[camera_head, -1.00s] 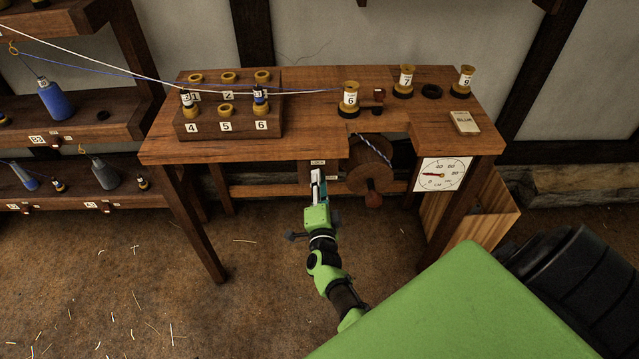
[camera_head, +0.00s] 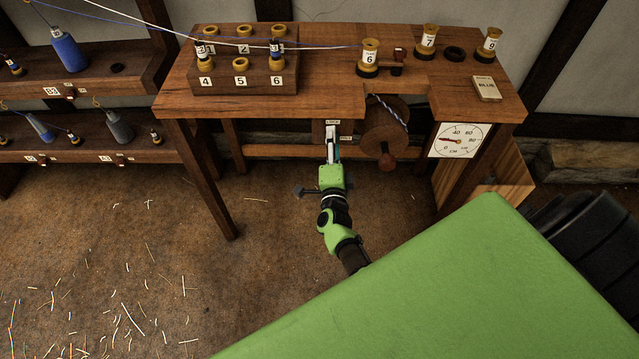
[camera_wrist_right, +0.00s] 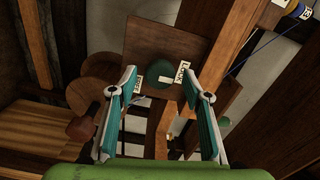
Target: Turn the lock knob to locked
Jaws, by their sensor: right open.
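The lock knob (camera_wrist_right: 158,79) is a dark green round knob on a wooden panel under the bench. In the right wrist view it shows between two small labels, one on its left and one on its right; which way it is turned I cannot tell. My right gripper (camera_wrist_right: 158,97) is open, with one teal-padded finger on each side of the knob in that view. I cannot tell whether they touch it. In the head view the right gripper (camera_head: 332,147) points at the panel just below the small labels (camera_head: 333,122) and hides the knob. My left gripper is not in view.
A wooden reel with a crank (camera_head: 386,130) hangs close to the right of my gripper. A dial (camera_head: 459,140) is on the bench's front right. Numbered spools and a spool block stand on the bench top (camera_head: 320,85).

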